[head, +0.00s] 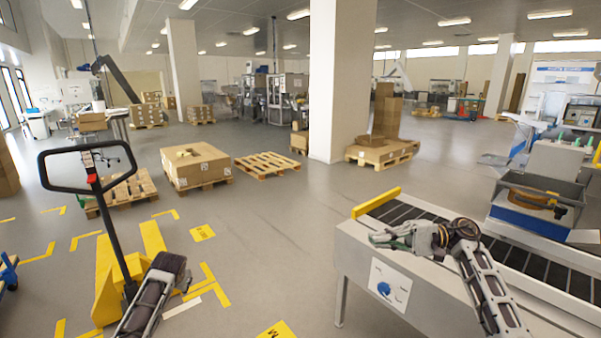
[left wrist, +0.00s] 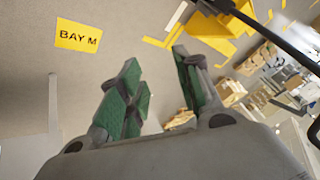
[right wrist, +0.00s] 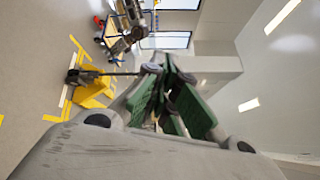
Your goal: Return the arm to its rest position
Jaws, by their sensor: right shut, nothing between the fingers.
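My right gripper (head: 382,238) is over the near left end of the conveyor in the head view, with its arm coming up from the bottom right. In the right wrist view its green-padded fingers (right wrist: 167,78) are together, with no object between them. In the head view my left arm (head: 152,295) comes up from the bottom, beside the yellow pallet jack, and its fingers cannot be made out. In the left wrist view my left gripper (left wrist: 155,68) has its green-padded fingers spread apart, with nothing between them.
A yellow pallet jack (head: 104,290) with a black handle is at the left. A box on a pallet (head: 195,165) stands further back. The floor between is clear.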

